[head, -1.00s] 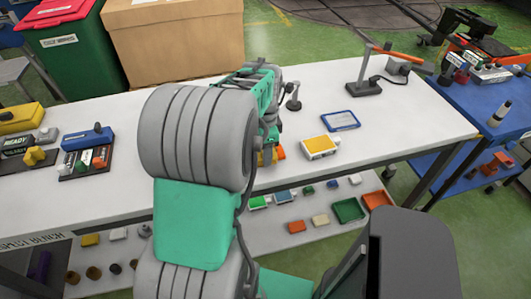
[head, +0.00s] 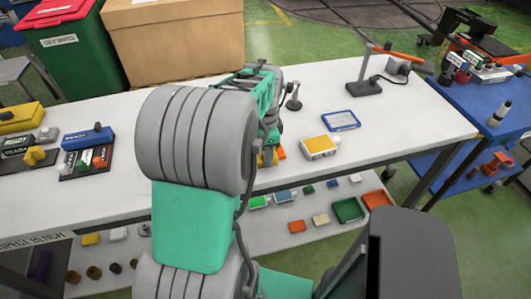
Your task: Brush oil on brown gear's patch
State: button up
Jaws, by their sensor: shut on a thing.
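My arm's wrist end with green framing reaches over the white workbench (head: 420,128), and my gripper (head: 270,138) is largely hidden behind the grey arm link. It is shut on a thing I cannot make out. Beside it, low on the bench, a small yellow and orange thing (head: 280,153) shows in part. I cannot identify a brush, a brown gear or an oil patch. Brown round parts (head: 94,272) stand on the lower shelf at the left, too small to name surely.
A yellow-and-white box (head: 319,146), a blue-framed card (head: 341,120) and a lamp-like stand (head: 364,86) occupy the bench's right half. A blue box on a dark tray (head: 88,140) lies left. A blue cart (head: 495,120) stands right. Bare bench surrounds the box.

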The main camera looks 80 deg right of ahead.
jog(key=shift+d, duration=0.1)
jog(key=shift+w+d, duration=0.2)
jog(key=shift+d, duration=0.05)
jog(key=shift+a, duration=0.1)
jog(key=shift+s+a, duration=0.25)
jog(key=shift+a, duration=0.05)
jog(key=shift+w+d, duration=0.15)
jog(key=shift+d, duration=0.05)
dwell(0.4)
jog(key=shift+w+d, duration=0.1)
jog(key=shift+d, duration=0.1)
jog(key=shift+a, duration=0.15)
jog(key=shift+s+a, duration=0.25)
